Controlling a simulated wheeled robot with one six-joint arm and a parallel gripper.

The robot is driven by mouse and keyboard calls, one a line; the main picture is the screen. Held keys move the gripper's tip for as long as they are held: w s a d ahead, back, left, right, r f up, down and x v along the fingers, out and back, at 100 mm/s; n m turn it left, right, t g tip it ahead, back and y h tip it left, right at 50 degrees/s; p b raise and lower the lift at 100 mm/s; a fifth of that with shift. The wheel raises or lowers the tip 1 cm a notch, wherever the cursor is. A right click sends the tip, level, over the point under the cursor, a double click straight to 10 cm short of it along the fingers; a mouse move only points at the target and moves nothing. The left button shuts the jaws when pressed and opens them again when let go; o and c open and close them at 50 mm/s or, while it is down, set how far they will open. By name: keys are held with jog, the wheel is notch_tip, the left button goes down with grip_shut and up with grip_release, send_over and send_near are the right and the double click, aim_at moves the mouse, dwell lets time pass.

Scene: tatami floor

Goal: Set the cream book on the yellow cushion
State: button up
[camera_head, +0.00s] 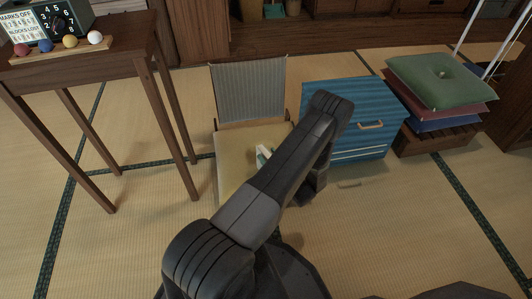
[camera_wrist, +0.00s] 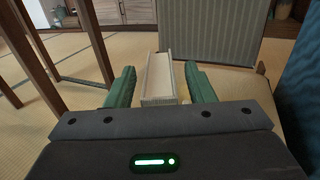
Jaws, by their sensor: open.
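The yellow cushion (camera_head: 232,170) is the seat of a low floor chair with a grey ribbed backrest; my arm hides its right and front parts. In the wrist view the cushion (camera_wrist: 236,84) shows right of the fingers. The cream book (camera_wrist: 160,75) has a pale cover and grey-white edges. It lies between my gripper's two green fingers (camera_wrist: 159,84), which are open with a gap on either side. In the head view only a small pale part of the book (camera_head: 266,150) shows, over the cushion. Whether its underside rests on the cushion is hidden.
The grey backrest (camera_head: 249,92) rises just behind the cushion. A blue drawer box (camera_head: 345,105) stands close on the right, with stacked cushions (camera_head: 440,80) beyond it. A wooden table (camera_head: 85,55) stands on the left. Tatami is clear in front.

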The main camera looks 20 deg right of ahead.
jog(key=s+d+p, duration=0.1)
jog(key=s, duration=0.8)
jog(key=shift+s+d+p, duration=0.25)
jog(key=shift+s+p, duration=0.05)
jog(key=shift+s, duration=0.05)
